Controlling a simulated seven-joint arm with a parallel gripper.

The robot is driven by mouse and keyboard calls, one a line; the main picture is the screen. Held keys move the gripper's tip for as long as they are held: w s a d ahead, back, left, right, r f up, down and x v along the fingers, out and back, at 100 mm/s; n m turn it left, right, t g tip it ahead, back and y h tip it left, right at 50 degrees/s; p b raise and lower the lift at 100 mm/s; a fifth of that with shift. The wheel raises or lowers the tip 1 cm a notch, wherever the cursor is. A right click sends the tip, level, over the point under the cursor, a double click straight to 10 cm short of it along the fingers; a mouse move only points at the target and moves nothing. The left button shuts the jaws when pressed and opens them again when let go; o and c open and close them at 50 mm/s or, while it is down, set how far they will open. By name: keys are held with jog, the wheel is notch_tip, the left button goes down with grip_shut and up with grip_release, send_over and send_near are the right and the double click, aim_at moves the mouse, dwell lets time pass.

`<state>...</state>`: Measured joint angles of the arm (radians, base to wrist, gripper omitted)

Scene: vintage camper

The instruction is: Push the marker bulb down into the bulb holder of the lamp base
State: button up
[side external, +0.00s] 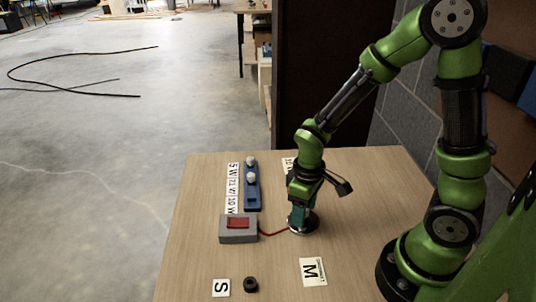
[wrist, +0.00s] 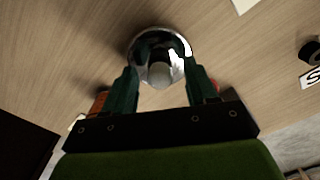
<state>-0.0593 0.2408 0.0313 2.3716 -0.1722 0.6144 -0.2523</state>
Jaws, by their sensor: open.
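The lamp base (side external: 301,229) is a round chrome disc on the table, joined by a red wire to a grey switch box. In the wrist view its shiny rim (wrist: 180,43) shows between my fingers. A pale grey rounded bulb (wrist: 158,74), apparently the marker bulb, stands over the middle of the base. How deep it sits in the holder cannot be told, and the holder itself is hidden. My gripper (side external: 301,222) points down over the base. Its green fingers (wrist: 160,88) are open, one on each side of the bulb, with visible gaps.
The grey box (side external: 238,236) with a red rocker switch stands left of the base. Behind it is a blue rack (side external: 252,200) with two white bulbs (side external: 251,177). A black ring (side external: 250,284) lies beside the S card (side external: 221,288).

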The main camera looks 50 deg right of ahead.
jog(key=s+r+m+t+y, duration=0.1)
jog(key=s+r+m+t, duration=0.1)
jog(key=r, duration=0.9)
jog(key=s+r+m+t+y, duration=0.1)
jog(key=r+m+t, duration=0.3)
jog(key=r, duration=0.6)
jog(key=shift+s+a+r+t, duration=0.4)
jog(key=shift+s+t, duration=0.2)
jog(key=shift+s, duration=0.1)
